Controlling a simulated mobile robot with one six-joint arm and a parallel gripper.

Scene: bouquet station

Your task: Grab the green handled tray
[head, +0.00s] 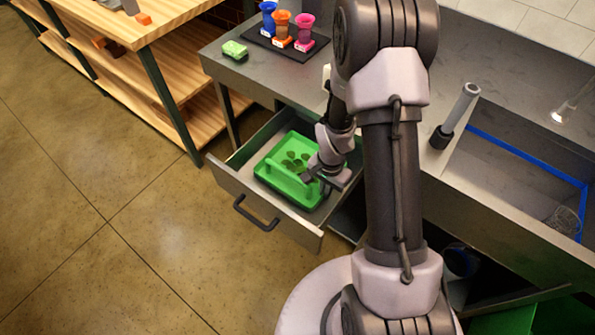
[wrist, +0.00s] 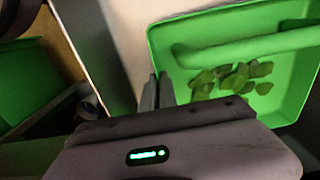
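The green tray (head: 262,174) lies in the pulled-out drawer, with several green leaves in it. A green bar handle (head: 287,181) spans the tray. In the wrist view the tray (wrist: 168,95) fills the upper right, and its handle (wrist: 245,46) runs across above the leaves. My gripper (head: 308,178) is over the right part of the tray in the head view. In the wrist view its two thin fingers (wrist: 157,88) are close together beside the tray's left edge, with no handle between them. The handle's right end is partly hidden by my gripper in the head view.
The metal drawer (head: 228,184) stands open under the counter (head: 225,68). On the counter are a green sponge (head: 235,49) and blue, orange and pink vases on a black mat (head: 262,40). A sink (head: 520,165) is at right. A wooden shelf unit (head: 150,25) stands left.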

